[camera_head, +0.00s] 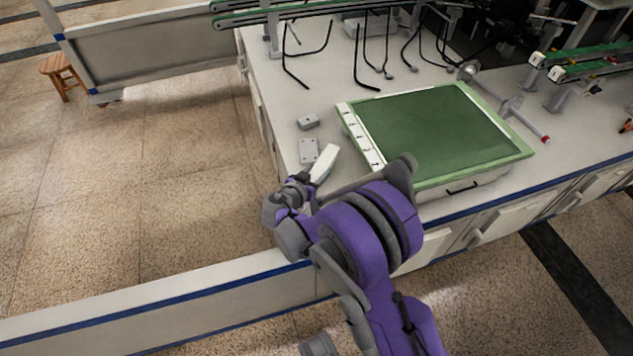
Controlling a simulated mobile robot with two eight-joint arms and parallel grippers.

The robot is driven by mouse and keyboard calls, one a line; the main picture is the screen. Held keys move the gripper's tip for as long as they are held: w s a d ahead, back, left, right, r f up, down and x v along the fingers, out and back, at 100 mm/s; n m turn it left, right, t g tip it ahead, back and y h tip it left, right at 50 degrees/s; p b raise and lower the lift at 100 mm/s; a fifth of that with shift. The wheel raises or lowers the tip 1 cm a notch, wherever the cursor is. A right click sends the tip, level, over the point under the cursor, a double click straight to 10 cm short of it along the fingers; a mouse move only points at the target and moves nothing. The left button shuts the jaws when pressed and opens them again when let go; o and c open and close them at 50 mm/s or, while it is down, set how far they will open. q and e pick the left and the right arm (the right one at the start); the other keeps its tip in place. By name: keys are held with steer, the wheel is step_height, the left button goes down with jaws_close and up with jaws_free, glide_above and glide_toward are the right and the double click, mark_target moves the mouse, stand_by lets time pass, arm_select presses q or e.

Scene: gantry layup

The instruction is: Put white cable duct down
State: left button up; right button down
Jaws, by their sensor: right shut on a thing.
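The white cable duct (324,164) is a short pale bar, tilted in the picture, above the left part of the worktop. My right gripper (309,181) is shut on its lower end. The purple and grey arm covers part of the gripper and the bench edge. I cannot tell whether the duct touches the worktop. My left gripper does not show.
A green board with a pale frame (436,132) lies right of the duct. A small grey block (308,121) and a light plate (308,150) lie close by on the worktop (285,100). Black hooked cables (366,65) hang at the back. A wooden stool (62,72) stands far left.

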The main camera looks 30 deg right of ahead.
step_height(320, 180, down, 4)
steer(key=shift+r+b, duration=0.1)
steer(key=shift+b, duration=0.45)
steer(key=shift+r, duration=0.1)
steer(key=shift+c, duration=1.7)
jaws_free()
